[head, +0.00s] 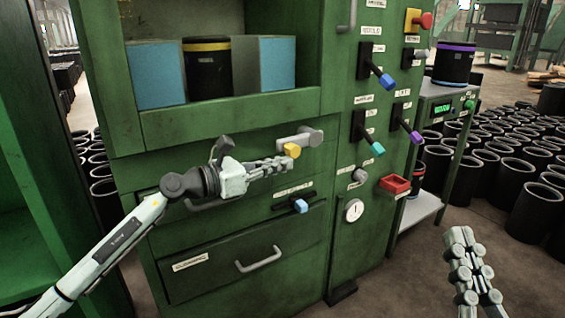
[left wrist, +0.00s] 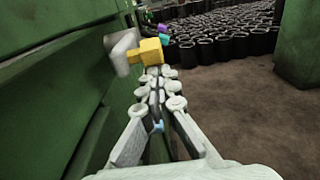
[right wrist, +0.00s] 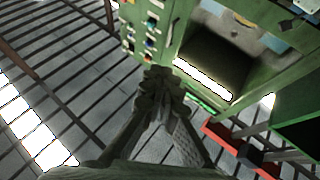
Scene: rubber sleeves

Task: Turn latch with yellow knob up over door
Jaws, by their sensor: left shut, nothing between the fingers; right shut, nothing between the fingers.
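The latch (head: 305,137) is a grey bar on the green cabinet front, lying roughly level, with a yellow knob (head: 292,150) near its left end. In the left wrist view the yellow knob (left wrist: 150,51) sits just beyond my fingertips, with the grey latch plate (left wrist: 122,50) behind it. My left gripper (head: 285,163) is shut and empty, its tips just below and left of the knob; whether they touch it I cannot tell. The door (head: 140,178) is the green panel behind my left gripper, partly hidden by it. My right gripper (head: 478,285) is shut and empty, away from the cabinet at lower right.
Above the latch is an open shelf with two blue blocks (head: 157,75) and a black sleeve (head: 208,68). Blue-tipped (head: 385,80), purple and teal levers stick out at right. A drawer (head: 240,262) is below. Black sleeves (head: 530,212) cover the floor at right.

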